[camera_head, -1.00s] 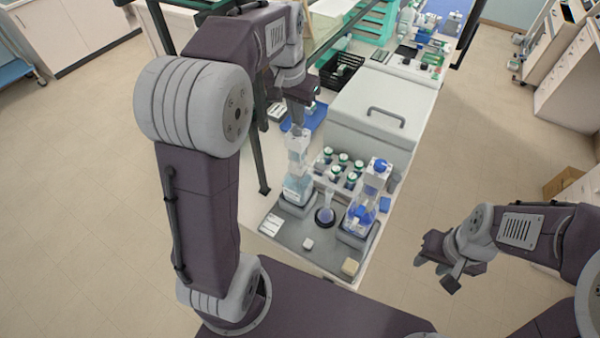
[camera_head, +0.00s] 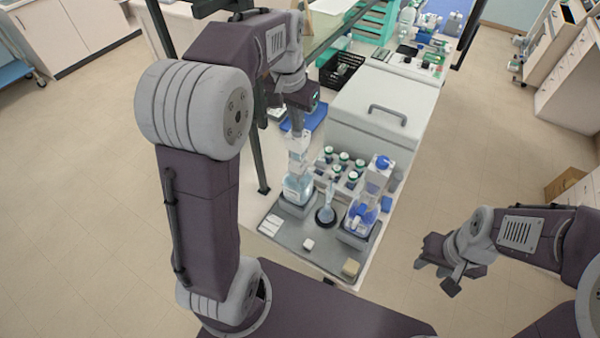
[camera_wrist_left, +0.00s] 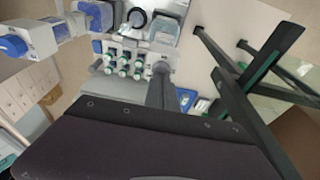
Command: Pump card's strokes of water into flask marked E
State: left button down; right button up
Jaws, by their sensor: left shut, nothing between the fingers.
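My left gripper (camera_head: 297,132) is shut and empty, pointing down at the top of the left dispenser bottle (camera_head: 298,188); I cannot tell if it touches the top. Its fingers also show in the left wrist view (camera_wrist_left: 161,72). A small flask (camera_head: 326,213) with pale blue contents stands on a dark round base between the two dispensers. Its mark is too small to read. A second dispenser with a blue top (camera_head: 362,212) stands to the right. A white card (camera_head: 271,225) lies at the tray's left; its print is unreadable. My right gripper (camera_head: 441,268) is open and empty, off the table.
A grey tray (camera_head: 290,240) carries the dispensers. Several green-capped bottles (camera_head: 345,158) stand in a rack behind, before a large white box (camera_head: 375,105) with a handle. A small white block (camera_head: 308,244) and a beige block (camera_head: 350,268) lie at the tray's front. A blue tray (camera_head: 312,119) is behind the gripper.

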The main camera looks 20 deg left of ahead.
pick_arm(q)
jog(key=shift+s+b+x, duration=0.15)
jog(key=shift+b+x, duration=0.35)
jog(key=shift+x, duration=0.25)
jog(key=shift+s+b+x, duration=0.15)
jog(key=shift+b+x, duration=0.3)
jog(key=shift+x, duration=0.25)
jog(key=shift+s+f, duration=0.1)
jog(key=p+v, duration=0.2)
jog(key=w+p+v, duration=0.1)
jog(key=p+v, duration=0.2)
jog(key=shift+w+r+p, duration=0.1)
jog(key=shift+r+p, duration=0.25)
jog(key=shift+r, duration=0.05)
dwell(0.5)
jog(key=p+v, duration=0.2)
jog(key=w+p+v, duration=0.1)
jog(key=p+v, duration=0.1)
jog(key=v, duration=0.1)
jog(key=shift+d+r+p, duration=0.1)
jog(key=shift+p, duration=0.3)
